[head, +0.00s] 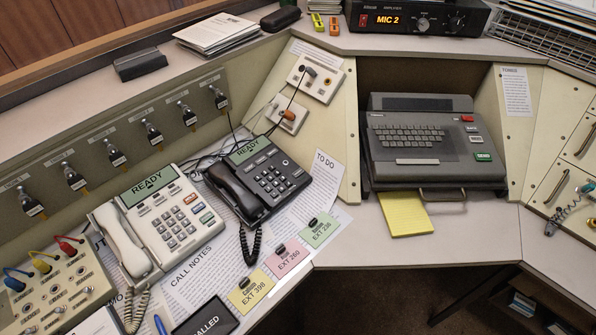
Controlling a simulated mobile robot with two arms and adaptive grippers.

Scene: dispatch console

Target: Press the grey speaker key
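A cream desk phone (172,226) stands at the left on the desk, its handset (122,243) in the cradle and its display (150,187) reading READY. Beside its number keys is a column of coloured keys, with a red key (190,198), a pale greyish key (198,208) and a blue-green key (207,217). A dark grey desk phone (268,180) stands to its right, handset (233,188) in place, display also reading READY. Key labels are too small to read, so I cannot tell which key is the speaker key. Neither gripper is in view.
Coloured EXT cards (285,258) lie along the front edge of the desk. A blue pen (160,325) and a black CALLED pad (207,319) are at front left. Switch panels stand behind the phones. A dark keyboard terminal (420,140) is right, above a yellow notepad (405,213).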

